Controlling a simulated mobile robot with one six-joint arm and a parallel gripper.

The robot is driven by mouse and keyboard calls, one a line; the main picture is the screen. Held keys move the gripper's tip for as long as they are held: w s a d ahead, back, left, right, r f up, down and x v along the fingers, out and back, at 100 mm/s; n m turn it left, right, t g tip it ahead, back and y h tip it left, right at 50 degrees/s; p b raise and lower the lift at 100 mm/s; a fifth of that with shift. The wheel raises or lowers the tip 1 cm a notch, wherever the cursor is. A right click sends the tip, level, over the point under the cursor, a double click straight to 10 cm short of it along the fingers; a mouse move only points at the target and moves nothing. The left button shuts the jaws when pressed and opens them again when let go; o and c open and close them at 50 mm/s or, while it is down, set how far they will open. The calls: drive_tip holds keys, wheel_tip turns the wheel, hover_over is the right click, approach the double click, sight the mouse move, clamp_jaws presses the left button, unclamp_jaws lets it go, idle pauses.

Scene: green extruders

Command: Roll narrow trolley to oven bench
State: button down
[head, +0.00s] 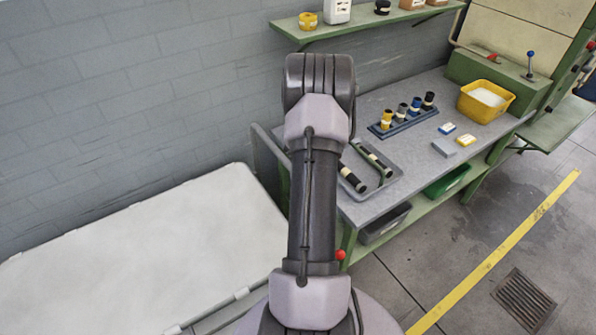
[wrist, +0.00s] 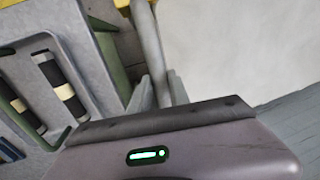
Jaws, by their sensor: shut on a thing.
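My gripper (wrist: 160,92) shows in the wrist view with its grey fingers closed about a grey bar (wrist: 149,38), which looks like the narrow trolley's handle. In the head view my own arm hides the gripper. A grey upright frame (head: 264,158), probably part of the narrow trolley, stands at the left end of the grey-topped bench (head: 362,205). The rest of the trolley is hidden or too unclear to make out. I cannot tell whether this bench is the oven bench; a large cream machine (head: 519,32) stands beyond its far end.
A wide white-topped surface (head: 150,262) fills the lower left. The bench carries a tray of dark rolls (head: 391,181), a blue rack (head: 378,130) and a yellow tub (head: 466,101). A shelf (head: 360,27) hangs above. Open floor (head: 475,240) with a yellow line lies right.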

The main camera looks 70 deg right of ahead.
drive_tip(key=shift+d+r, duration=0.1)
drive_tip(key=shift+d, duration=0.05)
drive_tip(key=c, duration=1.5)
unclamp_jaws()
drive_tip(key=shift+o, duration=1.3)
drive_tip(key=shift+s+d, duration=0.15)
wheel_tip(320, 180, up, 17)
drive_tip(key=s+d+p, duration=0.1)
drive_tip(key=d+p, duration=0.1)
drive_tip(key=p, duration=0.2)
drive_tip(key=shift+s+d, duration=0.3)
drive_tip(key=shift+s, duration=0.1)
